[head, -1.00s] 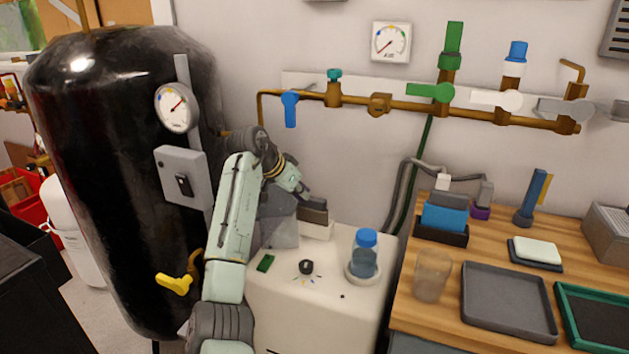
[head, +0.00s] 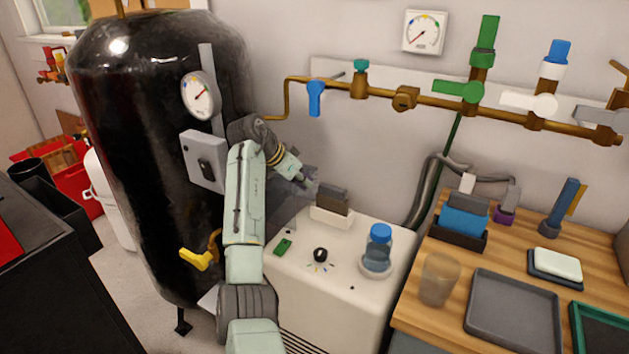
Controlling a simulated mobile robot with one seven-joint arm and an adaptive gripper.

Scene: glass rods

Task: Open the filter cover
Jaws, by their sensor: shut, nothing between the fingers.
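A white cabinet (head: 335,306) stands beside the black tank. A smoky grey panel (head: 283,212) stands at the back left of its top, partly hidden by my arm; it looks like the filter cover, but I cannot tell how far it is open. My gripper (head: 309,179) is shut and empty, above the back of the cabinet near the panel's upper right edge. It is small in view, and I cannot tell whether it touches the panel. A white holder with grey blocks (head: 332,209) is just right of and below the gripper.
On the cabinet top are a black knob (head: 320,254), a green piece (head: 283,247) and a blue-capped bottle (head: 378,248). The black tank (head: 140,150) with its grey box (head: 204,159) is close left of my arm. Brass piping (head: 436,105) runs along the wall behind.

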